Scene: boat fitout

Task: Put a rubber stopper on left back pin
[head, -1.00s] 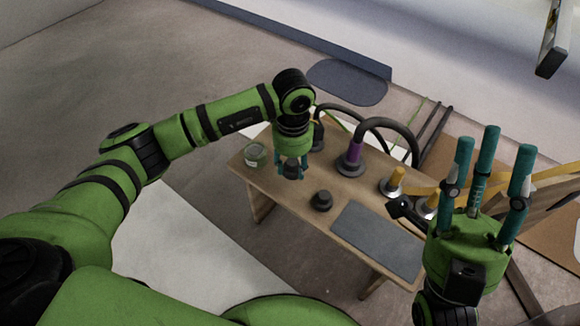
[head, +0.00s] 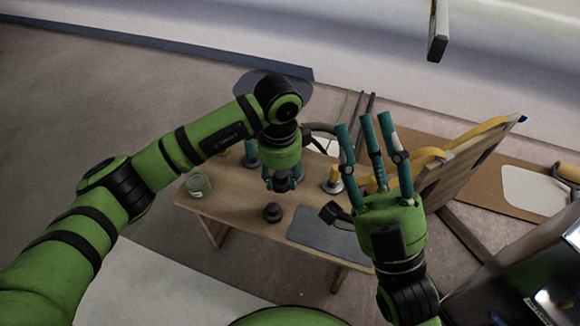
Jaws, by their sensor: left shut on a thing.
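My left gripper (head: 281,180) points down over the wooden table and is shut on a dark rubber stopper (head: 281,187), held above the tabletop. The stopper is small and partly hidden by the fingers. A second dark stopper (head: 272,213) stands on the table just below it in the picture, apart from the gripper. My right gripper (head: 372,150) is to the right, fingers pointing up and spread, open and empty. I cannot make out the left back pin.
The table (head: 235,200) carries a green-labelled jar (head: 198,185) at its left end, a grey mat (head: 325,232) and a yellow-topped piece (head: 333,178). A wooden panel with yellow straps (head: 455,175) leans at the right. A metallic box (head: 530,275) stands at lower right.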

